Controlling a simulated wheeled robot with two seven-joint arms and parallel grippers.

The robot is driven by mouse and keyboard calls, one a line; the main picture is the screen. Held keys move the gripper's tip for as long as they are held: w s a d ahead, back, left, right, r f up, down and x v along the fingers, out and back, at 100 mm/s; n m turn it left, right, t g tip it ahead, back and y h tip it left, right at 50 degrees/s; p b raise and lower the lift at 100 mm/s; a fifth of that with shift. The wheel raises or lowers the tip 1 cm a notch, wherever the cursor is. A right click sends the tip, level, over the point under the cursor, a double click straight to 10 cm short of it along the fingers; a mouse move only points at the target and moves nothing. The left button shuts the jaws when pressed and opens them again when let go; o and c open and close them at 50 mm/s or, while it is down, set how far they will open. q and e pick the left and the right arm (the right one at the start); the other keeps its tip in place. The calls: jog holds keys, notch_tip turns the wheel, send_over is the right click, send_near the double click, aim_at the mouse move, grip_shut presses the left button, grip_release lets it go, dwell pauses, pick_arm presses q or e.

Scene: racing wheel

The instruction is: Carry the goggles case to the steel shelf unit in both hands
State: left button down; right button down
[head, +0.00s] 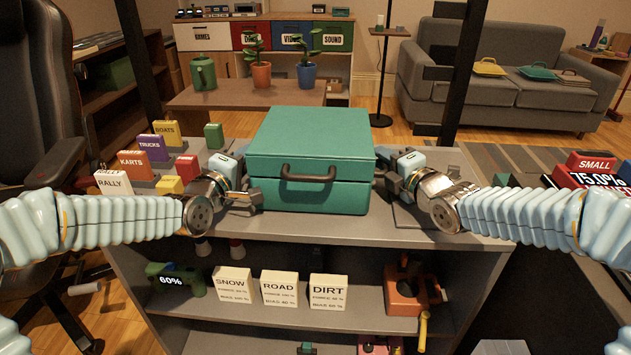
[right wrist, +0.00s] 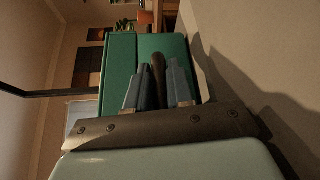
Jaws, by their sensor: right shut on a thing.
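The goggles case (head: 310,140) is a teal box with a dark front handle. It is upright over the grey top deck of the steel shelf unit (head: 350,228), between my two grippers; I cannot tell whether it touches the deck. My right gripper (head: 387,170) is at the case's right side. In the right wrist view its fingers are shut on a dark side handle (right wrist: 158,72) of the green case (right wrist: 118,70). My left gripper (head: 246,184) is at the case's left side; its fingertips are too hidden to tell its hold.
Labelled boxes, such as the orange karts box (head: 134,165), stand left of the case on the deck. White cards, such as the road card (head: 279,288), and an orange tool (head: 405,290) are on the shelf below. Black posts (head: 460,70) rise at the back.

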pick_arm(q)
jog(key=shift+s+f, duration=0.1)
jog(key=shift+f, duration=0.2)
pick_arm(e)
jog(key=shift+s+f, duration=0.1)
jog(key=shift+f, duration=0.2)
pick_arm(q)
jog(key=c, duration=1)
grip_release()
jog(key=shift+f, duration=0.1)
pick_arm(e)
jog(key=c, duration=1)
grip_release()
jog(key=shift+f, duration=0.35)
pick_arm(q)
jog(key=shift+s, duration=0.1)
jog(key=v, duration=0.7)
pick_arm(e)
jog(key=shift+f, duration=0.1)
pick_arm(q)
jog(key=shift+s+a, duration=0.2)
jog(key=shift+s, duration=0.25)
pick_arm(e)
jog(key=shift+s+d, duration=0.15)
jog(key=v, duration=0.7)
jog(key=shift+r, duration=0.4)
jog(key=shift+s+d+r, duration=0.1)
jog(key=shift+s+r, duration=0.1)
jog(key=shift+s, duration=0.1)
